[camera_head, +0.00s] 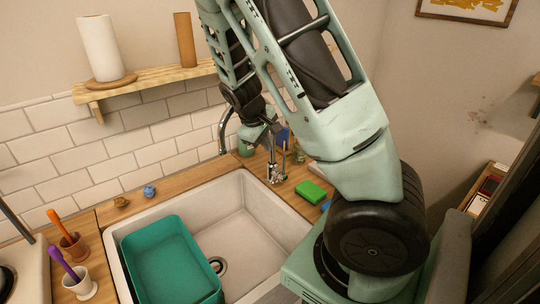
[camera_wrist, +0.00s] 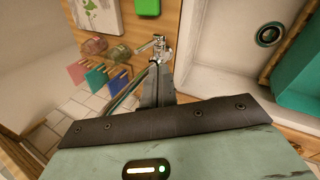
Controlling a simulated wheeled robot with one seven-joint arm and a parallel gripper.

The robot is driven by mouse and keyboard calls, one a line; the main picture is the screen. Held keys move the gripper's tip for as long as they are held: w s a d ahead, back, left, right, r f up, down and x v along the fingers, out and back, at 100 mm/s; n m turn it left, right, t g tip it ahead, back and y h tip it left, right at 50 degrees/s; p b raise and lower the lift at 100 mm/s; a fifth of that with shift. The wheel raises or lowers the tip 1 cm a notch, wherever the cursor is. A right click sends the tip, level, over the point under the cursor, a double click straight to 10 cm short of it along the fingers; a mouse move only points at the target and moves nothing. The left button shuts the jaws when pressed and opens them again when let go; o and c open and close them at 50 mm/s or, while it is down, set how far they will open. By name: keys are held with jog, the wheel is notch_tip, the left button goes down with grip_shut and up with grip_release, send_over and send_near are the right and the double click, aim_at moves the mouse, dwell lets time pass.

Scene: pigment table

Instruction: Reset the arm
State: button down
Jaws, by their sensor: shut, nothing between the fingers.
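My gripper (camera_head: 271,152) is shut and empty. My arm is stretched out from the right side of the head view and bends down toward the sink.
The white sink (camera_head: 246,208) holds a teal basin (camera_head: 170,262). A green block (camera_head: 310,191) lies on the counter right of the sink. Cups (camera_head: 77,286) with brushes stand at left. A wall shelf (camera_head: 150,80) hangs behind. Glass jars (camera_wrist: 94,46) stand near the tap.

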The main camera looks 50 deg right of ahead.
jog(key=shift+v, duration=0.85)
jog(key=shift+d, duration=0.1)
jog(key=s+a+f+n+t+y+b, duration=0.1)
jog(key=a+y+b, duration=0.1)
jog(key=a, duration=1)
jog(key=s+a+f+n+y+b, duration=0.1)
jog(key=a+f+n+y+b, duration=0.1)
jog(key=a, duration=0.9)
jog(key=s+a+r+n+y+b, duration=0.1)
jog(key=s+a+n+b, duration=0.2)
jog(key=s+a, duration=1.3)
jog(key=shift+s+a+r+n+g+y, duration=0.2)
jog(key=shift+a+r+n+g+y, duration=0.1)
jog(key=shift+n, duration=0.4)
